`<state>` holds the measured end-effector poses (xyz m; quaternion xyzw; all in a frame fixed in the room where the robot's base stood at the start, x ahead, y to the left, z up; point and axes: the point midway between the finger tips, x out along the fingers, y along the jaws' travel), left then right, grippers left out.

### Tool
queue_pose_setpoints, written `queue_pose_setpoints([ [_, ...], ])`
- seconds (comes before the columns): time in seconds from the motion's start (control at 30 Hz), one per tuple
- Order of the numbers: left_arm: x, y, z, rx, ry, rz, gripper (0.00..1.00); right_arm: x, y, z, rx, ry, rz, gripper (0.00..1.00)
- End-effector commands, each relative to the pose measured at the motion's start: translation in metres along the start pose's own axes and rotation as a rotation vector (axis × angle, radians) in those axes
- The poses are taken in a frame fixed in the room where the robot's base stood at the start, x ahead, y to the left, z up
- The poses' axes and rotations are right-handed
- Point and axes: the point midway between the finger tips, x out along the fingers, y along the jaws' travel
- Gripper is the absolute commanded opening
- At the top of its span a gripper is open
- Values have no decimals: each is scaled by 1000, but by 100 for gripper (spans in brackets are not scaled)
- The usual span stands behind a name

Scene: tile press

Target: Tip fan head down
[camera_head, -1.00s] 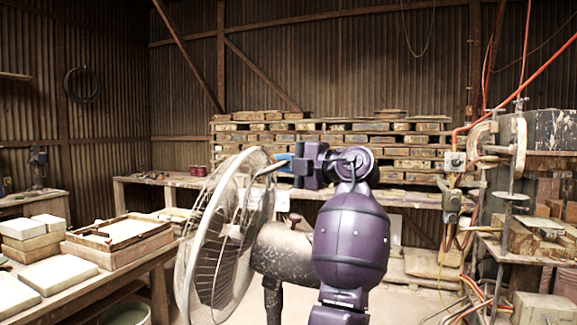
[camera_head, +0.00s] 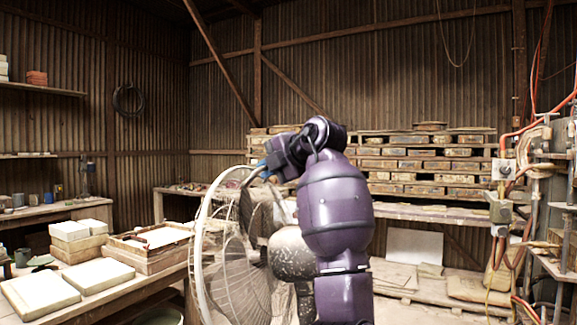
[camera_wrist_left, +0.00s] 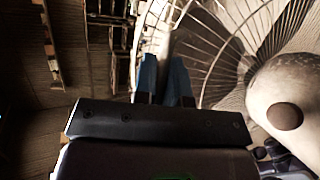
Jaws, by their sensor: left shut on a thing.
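The fan head (camera_head: 228,255) stands in the lower middle of the head view, its round wire guard facing left. Its speckled motor housing (camera_head: 290,252) is behind the guard, partly hidden by my left arm. My left gripper (camera_head: 258,171) is at the top of the guard, with its blue fingers shut on the upper rim. In the left wrist view, the blue fingers (camera_wrist_left: 166,82) close on a grey part at the guard's edge. The guard's wires (camera_wrist_left: 205,45) and the rounded housing (camera_wrist_left: 285,85) show beyond and to the right. My right gripper is not in view.
A workbench (camera_head: 100,299) with pale tiles and a wooden tray (camera_head: 150,258) stands at the left. A long bench (camera_head: 420,213) and stacked pallets (camera_head: 425,165) are behind. A machine with cables (camera_head: 545,200) is at the right.

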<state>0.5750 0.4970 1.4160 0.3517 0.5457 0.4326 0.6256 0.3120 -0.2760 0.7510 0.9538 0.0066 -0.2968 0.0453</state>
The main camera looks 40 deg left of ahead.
Motion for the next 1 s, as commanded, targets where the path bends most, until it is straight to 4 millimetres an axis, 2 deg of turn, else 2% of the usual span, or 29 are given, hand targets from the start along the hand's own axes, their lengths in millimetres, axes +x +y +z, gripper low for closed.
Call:
queue_pose_setpoints([
  [0.23, 19, 1, -8, -28, 2, -68, 0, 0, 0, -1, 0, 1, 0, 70],
  [0.73, 23, 1, -9, -33, 0, -82, 0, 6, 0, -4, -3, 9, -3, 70],
  [0.77, 23, 1, -9, -33, 0, -82, 16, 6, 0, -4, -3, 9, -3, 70],
  [0.87, 23, 1, -9, -33, 0, -82, 31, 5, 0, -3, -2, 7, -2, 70],
  [0.9, 23, 1, -9, -33, 0, -82, 35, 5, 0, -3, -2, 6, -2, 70],
  [1.0, 22, 1, -9, -33, 0, -82, 35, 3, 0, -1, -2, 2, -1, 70],
])
